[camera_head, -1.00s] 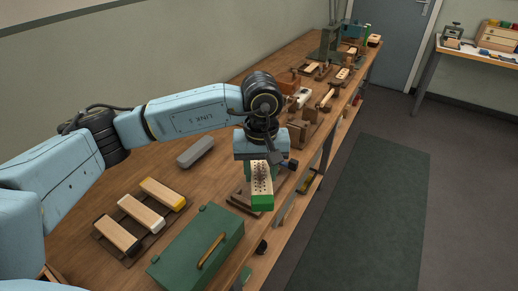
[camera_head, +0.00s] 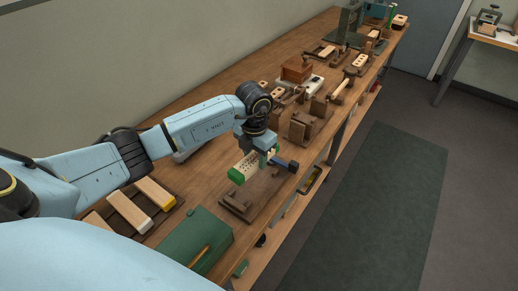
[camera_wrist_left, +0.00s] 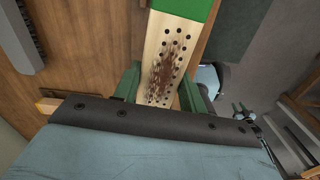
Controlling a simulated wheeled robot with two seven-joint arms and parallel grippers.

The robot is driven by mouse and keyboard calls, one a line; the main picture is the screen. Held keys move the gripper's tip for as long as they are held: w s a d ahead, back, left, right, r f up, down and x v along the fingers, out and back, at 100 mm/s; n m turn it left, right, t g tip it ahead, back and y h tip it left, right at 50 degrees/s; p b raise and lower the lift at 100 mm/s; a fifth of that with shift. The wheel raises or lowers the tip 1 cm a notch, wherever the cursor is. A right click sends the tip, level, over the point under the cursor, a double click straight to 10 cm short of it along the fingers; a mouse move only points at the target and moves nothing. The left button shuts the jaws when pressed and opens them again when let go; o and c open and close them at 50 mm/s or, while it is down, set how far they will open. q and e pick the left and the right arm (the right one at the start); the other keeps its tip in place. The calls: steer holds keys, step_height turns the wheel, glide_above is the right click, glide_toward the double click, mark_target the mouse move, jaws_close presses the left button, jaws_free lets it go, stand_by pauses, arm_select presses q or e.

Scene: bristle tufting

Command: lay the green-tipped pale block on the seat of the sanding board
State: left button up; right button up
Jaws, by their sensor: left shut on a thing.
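The pale block (camera_head: 247,166) has a green end and many dark holes in its face. My left gripper (camera_head: 259,160) is shut on it and holds it raised over the bench. In the left wrist view, the block (camera_wrist_left: 172,48) sits between the green fingers of the left gripper (camera_wrist_left: 160,95), with brown smudges around its holes. A brown wooden fixture with small upright pieces, which looks like the sanding board (camera_head: 238,206), lies on the bench below the block. The arm and block partly hide it, and the block is apart from it. My right gripper is not in view.
A green box (camera_head: 205,236) with a tan handle stands in front of the fixture. A dark rack (camera_head: 165,212) with pale blocks lies to the left. Another wooden fixture (camera_head: 311,124) and several tools stand farther along the bench. The bench's front edge is close.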

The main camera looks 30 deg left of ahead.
arm_select(q)
steer(key=shift+w+a+f+n, duration=0.15)
steer(key=shift+f+n, duration=0.15)
steer(key=shift+n, duration=0.2)
steer(key=shift+f, duration=0.15)
steer(key=b, duration=0.4)
glide_above(255, 184)
step_height(255, 184, down, 4)
steer(key=shift+f, duration=0.3)
stand_by(0.5)
steer(key=shift+f+b, duration=1.5)
steer(key=shift+f, duration=0.6)
steer(key=shift+f+b, duration=0.3)
steer(key=shift+f, duration=0.05)
